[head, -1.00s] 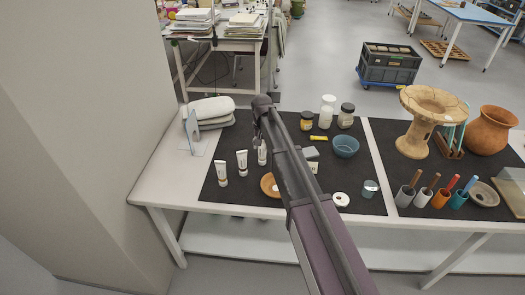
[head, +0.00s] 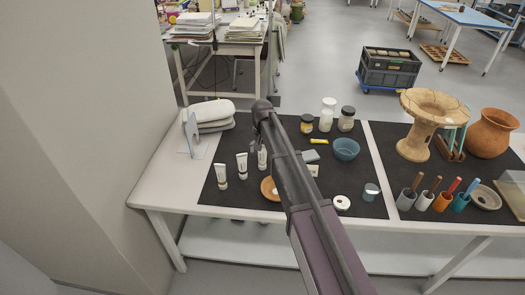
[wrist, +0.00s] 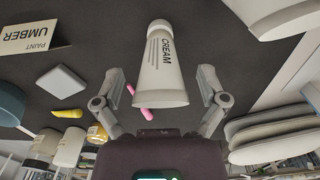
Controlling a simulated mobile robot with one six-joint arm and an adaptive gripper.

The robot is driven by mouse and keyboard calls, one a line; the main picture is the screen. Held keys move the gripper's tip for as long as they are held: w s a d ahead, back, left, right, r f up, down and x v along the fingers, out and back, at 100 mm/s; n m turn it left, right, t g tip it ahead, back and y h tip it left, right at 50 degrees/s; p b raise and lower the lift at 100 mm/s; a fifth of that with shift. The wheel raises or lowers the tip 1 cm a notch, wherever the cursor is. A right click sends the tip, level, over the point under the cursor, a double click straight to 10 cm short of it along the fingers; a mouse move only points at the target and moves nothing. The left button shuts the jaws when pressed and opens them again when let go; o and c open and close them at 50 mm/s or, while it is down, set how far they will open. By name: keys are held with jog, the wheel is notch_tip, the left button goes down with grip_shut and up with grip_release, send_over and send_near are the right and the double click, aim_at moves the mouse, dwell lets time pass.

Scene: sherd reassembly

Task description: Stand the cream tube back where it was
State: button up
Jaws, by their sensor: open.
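The cream tube (wrist: 163,70) is white with the word CREAM on its side. In the wrist view it stands between the two spread fingers of my gripper (wrist: 161,78), with a gap on each side. My gripper is open and holds nothing. In the head view the tube (head: 262,159) is the rightmost of three white tubes on the dark mat (head: 215,200), partly hidden by my arm. The other tubes (head: 242,165) and (head: 220,176) stand to its left. A pink object (wrist: 146,115) shows beyond the tube in the wrist view.
A wooden dish (head: 268,188) lies close in front, partly behind my arm. Grey pads (head: 210,112) and a small stand (head: 191,140) are at the back left. A blue bowl (head: 346,149), jars (head: 346,120) and a grey block (wrist: 62,80) lie to the right. The mat's front left is clear.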

jog(key=shift+r, duration=0.1)
notch_tip(320, 180, up, 12)
jog(key=p, duration=1.2)
dwell(0.3)
dwell(0.6)
jog(key=s+d, duration=2.3)
jog(key=s, duration=0.2)
jog(key=shift+s, duration=0.3)
